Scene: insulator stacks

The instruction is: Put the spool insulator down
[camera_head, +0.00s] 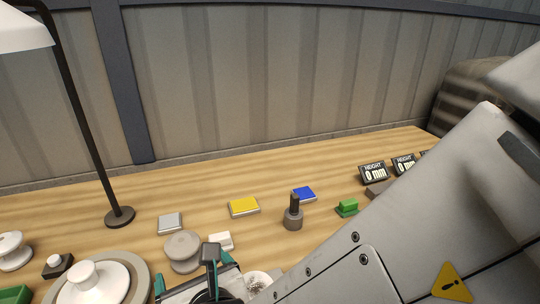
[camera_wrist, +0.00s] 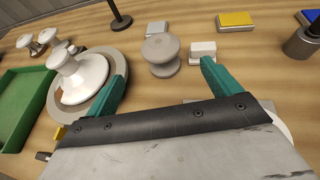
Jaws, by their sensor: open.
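A grey spool insulator (camera_head: 182,251) stands upright on the wooden table, with a narrow waist between two wide flanges. In the wrist view the spool (camera_wrist: 161,55) lies just beyond and between my teal fingertips, clear of both. My gripper (camera_wrist: 163,68) is open and empty. In the head view my gripper (camera_head: 200,276) is at the bottom edge, in front of the spool, and partly cut off. A white insulator (camera_head: 95,284) sits on a round grey plate (camera_head: 146,279) at the left; it also shows in the wrist view (camera_wrist: 78,72), left of my left finger.
A white block (camera_head: 221,240) stands close right of the spool. Grey (camera_head: 170,223), yellow (camera_head: 244,207) and blue (camera_head: 304,194) pads lie behind. A grey cylinder with a dark post (camera_head: 293,216) stands at right. A green tray (camera_wrist: 22,105) and lamp base (camera_head: 119,217) are at left.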

